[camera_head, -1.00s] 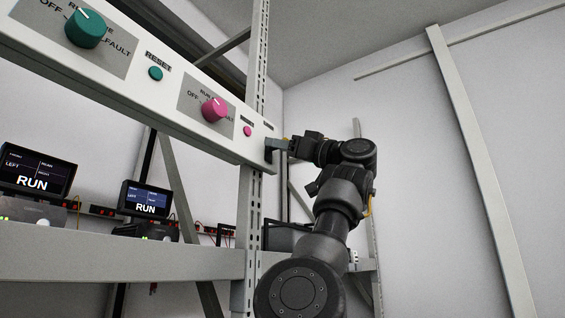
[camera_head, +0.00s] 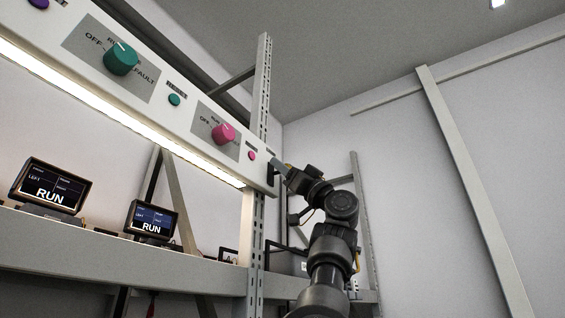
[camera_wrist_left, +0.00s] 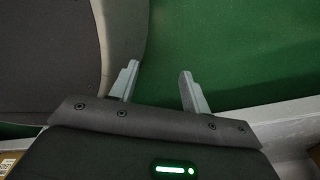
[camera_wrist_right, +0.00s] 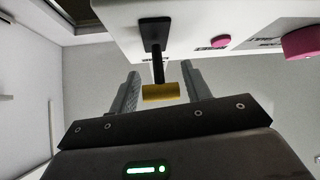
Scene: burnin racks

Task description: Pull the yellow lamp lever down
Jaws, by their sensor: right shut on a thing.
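The lamp lever has a yellow handle (camera_wrist_right: 161,92) on a black stem and a black base plate, fixed to the end of the white panel. In the head view my right gripper (camera_head: 279,165) is at the panel's right end and hides the handle. My left gripper (camera_wrist_left: 157,72) is open and empty in its wrist view, above a green surface. It does not show in the head view.
The white panel (camera_head: 181,123) carries a green knob (camera_head: 120,58), a pink knob (camera_head: 223,133) and small buttons. A lit strip (camera_head: 100,112) glows along its underside. An upright rack post (camera_head: 262,90) stands beside my right gripper. Monitors reading RUN (camera_head: 50,187) stand on the shelf below.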

